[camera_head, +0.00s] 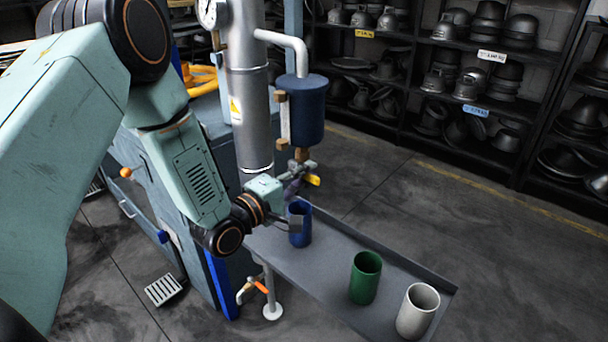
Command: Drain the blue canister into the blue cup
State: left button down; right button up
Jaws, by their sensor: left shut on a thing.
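The blue canister (308,108) hangs beside the steel column, with a pipe elbow at its top and a valve with a yellow handle (313,180) below it. The blue cup (301,236) is upright at the left end of the grey tray, just below the valve in the picture. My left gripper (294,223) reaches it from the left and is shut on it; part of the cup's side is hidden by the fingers. I cannot tell whether the cup touches the tray. No liquid shows. My right gripper is not in view.
A green cup (364,283) and a white cup (415,316) stand further right on the grey tray (385,252). A lower tap with an orange handle (262,286) is beside the blue-grey machine. Shelves of dark hat moulds (480,90) line the back; the floor between is clear.

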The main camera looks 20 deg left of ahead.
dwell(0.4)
pick_arm(q)
jog(key=c, duration=1.3)
grip_release()
jog(key=shift+v, duration=5.95)
jog(key=shift+r, duration=0.1)
